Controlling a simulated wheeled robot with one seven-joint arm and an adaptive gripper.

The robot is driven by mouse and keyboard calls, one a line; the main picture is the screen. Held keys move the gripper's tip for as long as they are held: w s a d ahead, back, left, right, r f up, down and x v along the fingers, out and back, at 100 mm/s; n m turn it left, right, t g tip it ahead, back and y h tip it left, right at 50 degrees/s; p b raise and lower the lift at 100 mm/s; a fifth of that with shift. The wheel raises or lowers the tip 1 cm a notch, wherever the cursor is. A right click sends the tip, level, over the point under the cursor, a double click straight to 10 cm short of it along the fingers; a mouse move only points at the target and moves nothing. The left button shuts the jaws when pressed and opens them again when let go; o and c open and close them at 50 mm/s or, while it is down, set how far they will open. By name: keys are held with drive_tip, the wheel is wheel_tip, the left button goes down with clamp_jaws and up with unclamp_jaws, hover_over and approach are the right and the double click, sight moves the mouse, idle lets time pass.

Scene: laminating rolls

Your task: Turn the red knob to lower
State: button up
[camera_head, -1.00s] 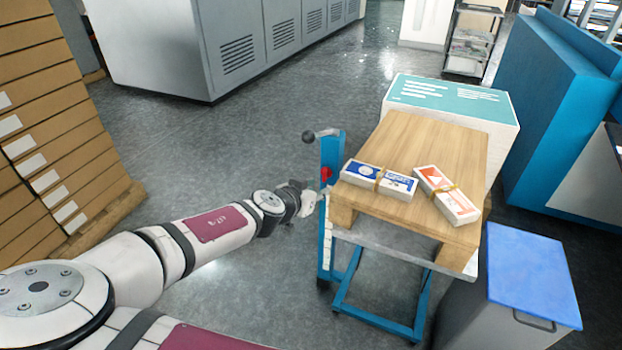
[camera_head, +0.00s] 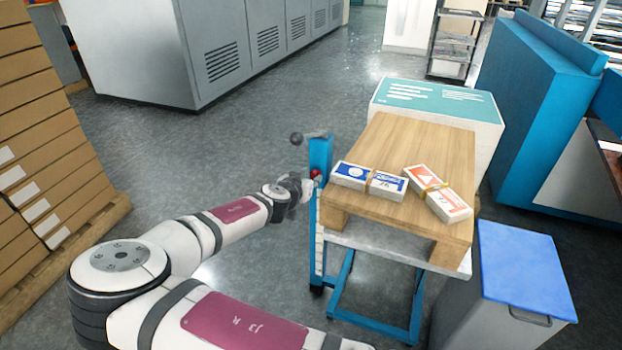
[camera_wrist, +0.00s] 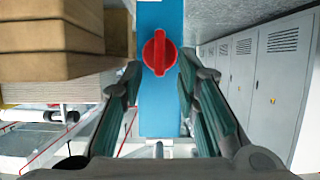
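The red knob (camera_wrist: 159,53) is on the blue post of the lift cart, straight ahead in the wrist view, with its raised grip bar upright. In the head view the knob (camera_head: 315,174) shows small on the blue post (camera_head: 320,155), partly behind my gripper. My gripper (camera_head: 305,187) is just left of the post at about knob height. In the wrist view my gripper (camera_wrist: 158,85) is open, one finger on each side of the post's picture, with nothing between them. The knob appears beyond the fingertips; I cannot tell if they touch anything.
The cart carries a wooden platform (camera_head: 436,147) with two banded packs, one blue (camera_head: 369,178) and one orange (camera_head: 438,192). A grey bin with a blue lid (camera_head: 523,268) stands at right. Stacked cartons (camera_head: 45,130) are at left. The floor between is clear.

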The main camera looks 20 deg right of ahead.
drive_tip(key=shift+x, duration=0.8)
drive_tip(key=shift+c, duration=0.5)
clamp_jaws()
